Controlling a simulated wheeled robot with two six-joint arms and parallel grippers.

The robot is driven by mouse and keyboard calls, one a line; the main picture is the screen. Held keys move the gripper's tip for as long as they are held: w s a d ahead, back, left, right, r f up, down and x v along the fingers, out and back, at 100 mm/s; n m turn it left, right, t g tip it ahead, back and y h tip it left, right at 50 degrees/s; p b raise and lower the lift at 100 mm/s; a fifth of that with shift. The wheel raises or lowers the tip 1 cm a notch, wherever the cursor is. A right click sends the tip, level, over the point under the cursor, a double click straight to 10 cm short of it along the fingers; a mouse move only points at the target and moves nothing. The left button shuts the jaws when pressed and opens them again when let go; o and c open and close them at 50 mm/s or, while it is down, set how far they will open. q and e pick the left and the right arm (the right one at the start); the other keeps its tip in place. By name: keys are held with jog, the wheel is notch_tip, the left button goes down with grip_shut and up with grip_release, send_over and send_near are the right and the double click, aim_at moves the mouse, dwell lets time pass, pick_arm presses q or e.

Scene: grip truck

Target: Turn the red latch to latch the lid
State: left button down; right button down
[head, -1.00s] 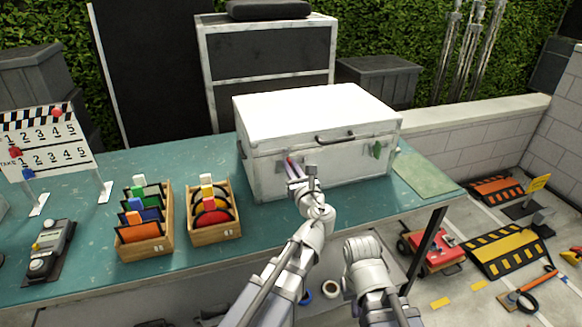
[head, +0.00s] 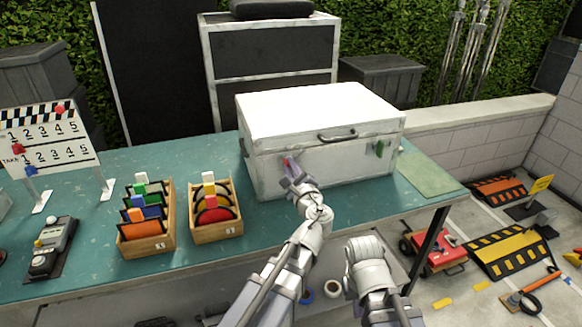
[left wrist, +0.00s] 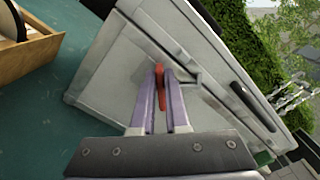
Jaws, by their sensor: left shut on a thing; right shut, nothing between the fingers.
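The white case (head: 350,165) stands on the teal table with its lid down. The red latch (head: 287,162) is on the left part of its front face, near the lid seam. My left gripper (head: 289,167) is shut on the red latch, which shows between the purple fingertips in the left wrist view (left wrist: 160,88). There the latch lies at a slant to the seam, and the gripper is rolled relative to the case. A green latch (head: 379,148) is on the right part of the front. My right arm is low in the head view; its fingers do not show.
A clapperboard (head: 45,140) and a grey device (head: 50,250) are further left. A dark handle (head: 337,136) is on the case front. The table's front edge runs below my left arm.

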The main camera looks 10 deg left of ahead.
pick_arm(q)
jog(key=shift+s+a+f+n+b, duration=0.1)
jog(key=shift+f+n+b, duration=0.1)
jog(key=shift+n, duration=1.2)
jog(key=shift+f+n+b, duration=0.15)
jog(key=shift+n, duration=1.25)
jog(key=shift+s+a+f+n+b, duration=0.1)
jog(key=shift+f+n+b, duration=0.1)
jog(key=shift+n, duration=1.2)
pick_arm(e)
jog(key=shift+f, duration=0.55)
pick_arm(q)
jog(key=c, duration=0.9)
grip_release()
